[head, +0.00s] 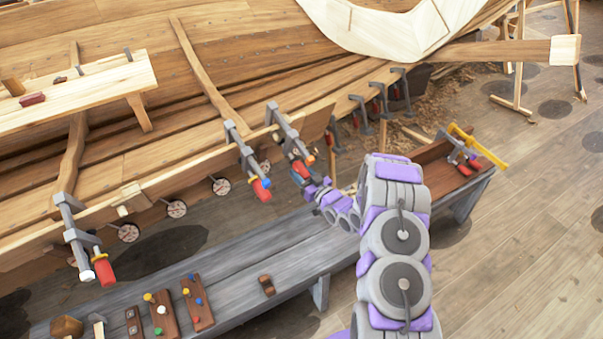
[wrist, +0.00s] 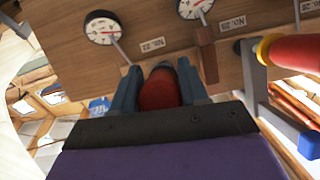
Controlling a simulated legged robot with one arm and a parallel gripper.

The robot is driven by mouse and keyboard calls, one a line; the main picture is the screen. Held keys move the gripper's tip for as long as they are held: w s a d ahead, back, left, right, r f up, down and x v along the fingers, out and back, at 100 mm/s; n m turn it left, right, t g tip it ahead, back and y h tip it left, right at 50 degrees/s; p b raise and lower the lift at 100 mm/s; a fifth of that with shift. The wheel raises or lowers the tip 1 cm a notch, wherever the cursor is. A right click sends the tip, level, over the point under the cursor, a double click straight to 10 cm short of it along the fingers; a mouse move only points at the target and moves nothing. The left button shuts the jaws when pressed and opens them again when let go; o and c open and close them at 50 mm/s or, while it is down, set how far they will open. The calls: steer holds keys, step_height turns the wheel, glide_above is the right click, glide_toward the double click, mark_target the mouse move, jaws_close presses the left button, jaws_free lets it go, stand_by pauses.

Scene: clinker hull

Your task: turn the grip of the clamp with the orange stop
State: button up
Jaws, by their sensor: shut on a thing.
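The clamp (head: 284,128) whose stop looks orange (head: 309,159) hangs on the hull's plank edge, right of the blue-stop clamp (head: 240,145). Its red grip (head: 299,170) points down toward my gripper (head: 311,186). In the wrist view the rounded red grip (wrist: 158,92) sits between the two blue-grey fingers of my gripper (wrist: 158,70), which are shut on it. The stop is not clear in the wrist view, and the fingers hide part of the grip.
Another clamp's red handle with a yellow-orange collar (wrist: 262,50) stands close on the right in the wrist view. Round dials (wrist: 103,28) line the plank. A grey bench (head: 240,262) runs below, holding peg boards (head: 163,314). More clamps (head: 380,100) hang farther right.

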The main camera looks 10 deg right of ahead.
steer(key=shift+r+m+y+p, duration=0.2)
steer(key=shift+m+y+p, duration=0.25)
steer(key=shift+p, duration=0.25)
steer(key=m+g+y+p, duration=0.1)
steer(key=m+y+p, duration=0.1)
steer(key=m, duration=0.1)
steer(key=shift+s+f+y, duration=0.1)
steer(key=shift+y, duration=0.25)
steer(key=m+y, duration=0.2)
steer(key=m, duration=0.1)
steer(key=shift+s+a+g+b, duration=0.1)
steer(key=shift+a+g+b, duration=0.05)
steer(key=shift+g+b, duration=0.15)
steer(key=shift+m+y+b, duration=0.7)
steer(key=shift+m+y, duration=0.1)
steer(key=shift+m, duration=0.25)
steer(key=o, duration=1)
